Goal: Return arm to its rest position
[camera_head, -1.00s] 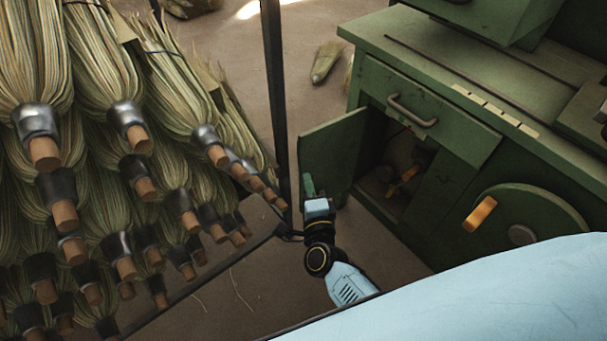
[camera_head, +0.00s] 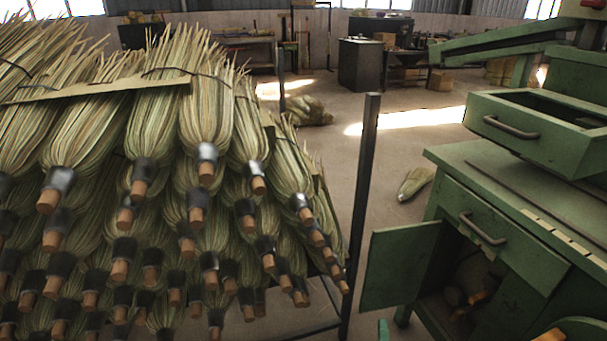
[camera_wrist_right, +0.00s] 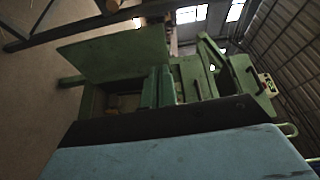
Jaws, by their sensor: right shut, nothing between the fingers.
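My right gripper (camera_head: 383,330) barely shows at the bottom edge of the head view, as a small green fingertip below the open cabinet door. In the right wrist view my right gripper's green fingers (camera_wrist_right: 157,87) stand close together, shut and empty, above my pale blue wrist housing. Most of my right arm is outside the head view. My left gripper is not in view.
A rack of bundled brooms (camera_head: 205,150) fills the left, with a dark post (camera_head: 362,200) at its right end. A green machine cabinet (camera_head: 530,215) stands at right, its door (camera_head: 398,268) open. Clear floor lies behind, with a loose broom (camera_head: 414,184).

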